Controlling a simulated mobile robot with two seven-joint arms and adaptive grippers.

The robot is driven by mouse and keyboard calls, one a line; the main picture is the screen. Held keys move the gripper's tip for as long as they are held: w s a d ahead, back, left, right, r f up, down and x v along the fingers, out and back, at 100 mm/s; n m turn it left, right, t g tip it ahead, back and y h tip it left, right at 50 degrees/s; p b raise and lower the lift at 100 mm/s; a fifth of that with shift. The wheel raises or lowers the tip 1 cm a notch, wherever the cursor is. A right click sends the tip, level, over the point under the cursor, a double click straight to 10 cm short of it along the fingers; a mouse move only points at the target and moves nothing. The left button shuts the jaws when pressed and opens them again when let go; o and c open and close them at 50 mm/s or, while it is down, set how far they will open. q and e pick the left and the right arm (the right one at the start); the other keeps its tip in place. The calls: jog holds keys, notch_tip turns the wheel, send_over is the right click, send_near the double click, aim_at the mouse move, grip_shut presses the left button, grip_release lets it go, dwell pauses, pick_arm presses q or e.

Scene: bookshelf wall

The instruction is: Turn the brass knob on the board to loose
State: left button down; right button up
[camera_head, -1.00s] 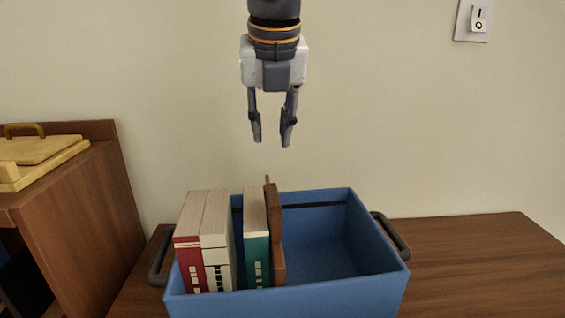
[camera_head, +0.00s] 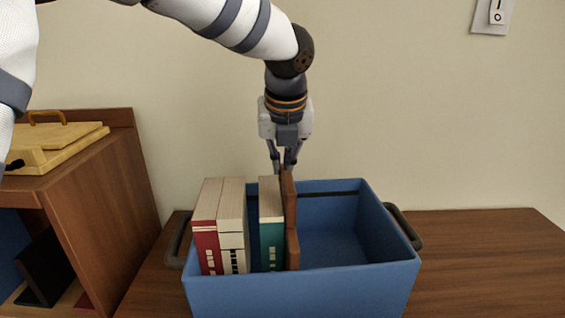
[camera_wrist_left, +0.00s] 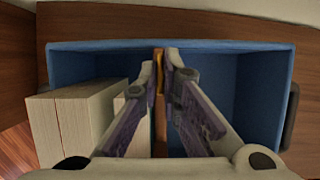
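The brown wooden board (camera_head: 291,225) stands upright in the blue bin (camera_head: 340,285), just right of the teal book. In the left wrist view the board (camera_wrist_left: 160,135) is a thin strip seen from above, with the brass knob (camera_wrist_left: 159,75) between my fingertips. My left gripper (camera_head: 284,163) points down at the board's top edge; it also shows in the left wrist view (camera_wrist_left: 162,65). Its fingers are close together, one on each side of the knob, and appear to touch it. In the head view the fingers hide the knob. My right gripper is not in view.
A red book (camera_head: 207,230), a white book (camera_head: 232,230) and a teal book (camera_head: 271,225) stand left of the board. The bin's right half is empty. A wooden cabinet (camera_head: 105,200) stands at left. A switch (camera_head: 496,12) is on the wall.

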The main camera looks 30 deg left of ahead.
pick_arm(q)
jog(key=shift+n, duration=0.3)
jog(key=n+g+y, duration=0.1)
jog(key=n, duration=0.3)
jog(key=shift+w+d+n, duration=0.1)
jog(key=shift+n, duration=0.2)
jog(key=n+g, duration=0.1)
jog(key=n, duration=0.1)
jog(key=n+y, duration=0.1)
jog(key=shift+w+f+n+g+b, duration=0.2)
jog(key=shift+n+g+b, duration=0.1)
jog(key=shift+n+g, duration=0.1)
jog(key=n+g+b, duration=0.1)
jog(key=n+g, duration=0.1)
jog(key=n, duration=0.3)
jog(key=shift+w+f+b, duration=0.1)
jog(key=shift+b, duration=0.2)
jog(key=shift+n+g+b, duration=0.65)
jog(key=shift+n+g, duration=0.15)
jog(key=shift+n, duration=1.1)
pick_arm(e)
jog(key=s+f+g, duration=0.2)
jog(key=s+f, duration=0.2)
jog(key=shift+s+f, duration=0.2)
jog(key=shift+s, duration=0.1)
pick_arm(q)
jog(key=shift+r, duration=0.2)
